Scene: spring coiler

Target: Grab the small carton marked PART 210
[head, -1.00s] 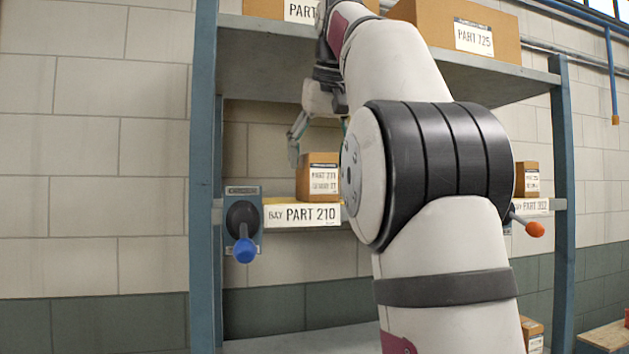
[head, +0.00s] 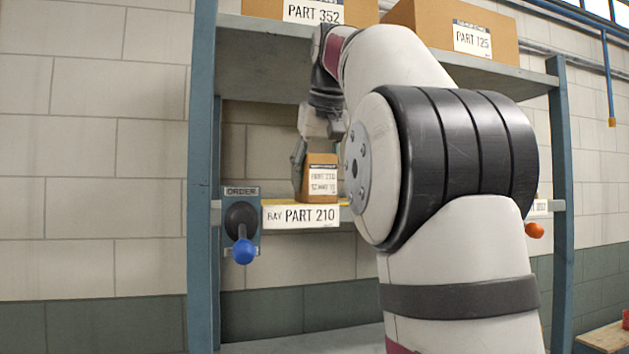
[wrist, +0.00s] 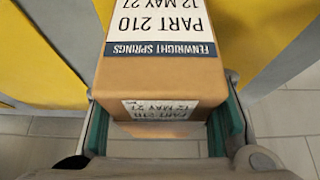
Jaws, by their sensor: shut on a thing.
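The small brown carton (head: 318,179) stands upright at the shelf bay labelled PART 210 in the head view. In the wrist view the carton (wrist: 160,75) fills the middle, and its white label reads PART 210, 12 MAY 27, with a dark FENWRIGHT SPRINGS band. My gripper (head: 316,165) reaches down over the carton from above. In the wrist view my gripper (wrist: 160,135) has its green-padded fingers on both sides of the carton, shut on it. The far finger is partly hidden by my arm in the head view.
The bay sign (head: 301,216) is below the carton. Left of it is an ORDER lever with a blue knob (head: 244,251). An orange knob (head: 534,230) shows at right.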

